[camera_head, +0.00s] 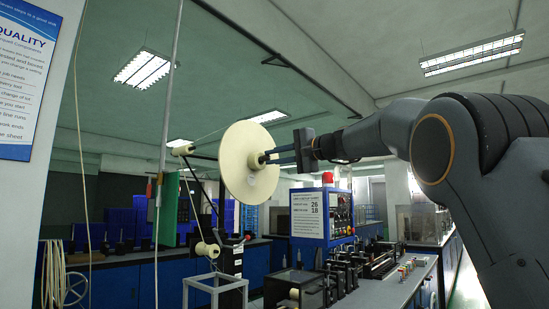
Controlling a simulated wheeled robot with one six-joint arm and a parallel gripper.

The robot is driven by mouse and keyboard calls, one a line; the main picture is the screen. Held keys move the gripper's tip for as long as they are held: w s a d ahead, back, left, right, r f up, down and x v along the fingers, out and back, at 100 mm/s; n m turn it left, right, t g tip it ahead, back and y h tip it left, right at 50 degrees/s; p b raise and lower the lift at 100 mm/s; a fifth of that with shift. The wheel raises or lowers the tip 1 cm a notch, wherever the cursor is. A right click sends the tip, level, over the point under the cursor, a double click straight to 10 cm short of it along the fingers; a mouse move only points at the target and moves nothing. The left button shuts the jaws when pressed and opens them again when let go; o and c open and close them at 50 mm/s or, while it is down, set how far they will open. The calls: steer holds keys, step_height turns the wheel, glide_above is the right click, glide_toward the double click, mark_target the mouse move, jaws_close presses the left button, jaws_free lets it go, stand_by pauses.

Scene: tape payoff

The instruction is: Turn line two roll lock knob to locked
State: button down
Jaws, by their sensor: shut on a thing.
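A large cream tape roll (238,180) stands upright on a payoff stand in the middle of the head view. The fingers hide part of the knob, and any lock marking is too small to read.
A blue control box (321,216) with a red beacon (327,178) stands below my gripper. A bench with rollers (345,275) runs at the lower right. A thin vertical pole (166,120) is left of the roll. A white frame (215,290) stands below.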

steer(key=shift+f, duration=0.1)
steer(key=c, duration=1.7)
jaws_free()
steer(key=shift+o, duration=0.2)
steer(key=b+v, duration=0.3)
steer(key=v, duration=0.5)
